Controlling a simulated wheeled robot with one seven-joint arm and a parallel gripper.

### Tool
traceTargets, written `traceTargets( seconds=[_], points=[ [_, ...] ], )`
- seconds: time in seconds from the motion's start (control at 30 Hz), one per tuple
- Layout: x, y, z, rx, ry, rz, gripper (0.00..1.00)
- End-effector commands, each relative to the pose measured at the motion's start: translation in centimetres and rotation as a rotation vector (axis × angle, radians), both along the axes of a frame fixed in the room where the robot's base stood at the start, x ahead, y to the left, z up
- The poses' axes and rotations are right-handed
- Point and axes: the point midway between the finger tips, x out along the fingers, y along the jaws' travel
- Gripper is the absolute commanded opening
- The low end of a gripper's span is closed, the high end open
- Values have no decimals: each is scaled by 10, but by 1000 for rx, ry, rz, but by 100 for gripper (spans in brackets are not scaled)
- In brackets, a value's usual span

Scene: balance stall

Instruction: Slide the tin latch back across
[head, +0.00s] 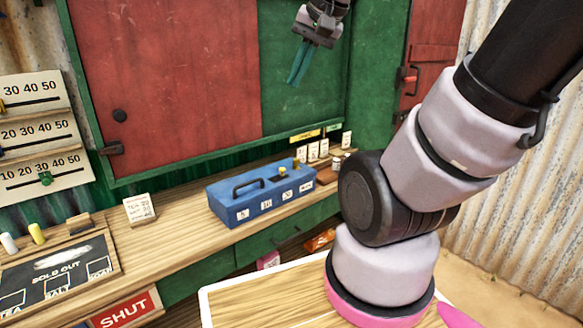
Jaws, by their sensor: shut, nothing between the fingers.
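A blue tin box (262,197) with a dark carry handle sits on the wooden counter. A small yellow knob (283,171) and a dark fitting are on its lid, toward the right end; this looks like the tin's latch, but its exact position is too small to tell. My gripper (293,80) is high above and behind the tin in the picture, in front of the green panel. Its teal fingers point down, shut and empty, apart from the tin.
A red sliding shutter (170,80) with a dark catch (112,148) stands behind the counter (190,238). A price card (139,209) stands left of the tin, and several small cards stand right of it. A SOLD OUT board (60,270) lies at left.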

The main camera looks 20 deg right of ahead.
Motion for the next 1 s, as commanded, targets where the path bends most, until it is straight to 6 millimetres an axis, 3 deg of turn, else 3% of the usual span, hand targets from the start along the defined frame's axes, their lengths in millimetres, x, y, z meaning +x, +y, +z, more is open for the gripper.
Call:
traceTargets(
  seconds=[0.47, 0.7, 1.0],
  points=[
    [103, -54, -65, 334, 366, -404, 0],
    [146, -95, -115, 525, 529, -619, 0],
    [183, -155, -193, 779, 708, -884, 0]
  ],
)
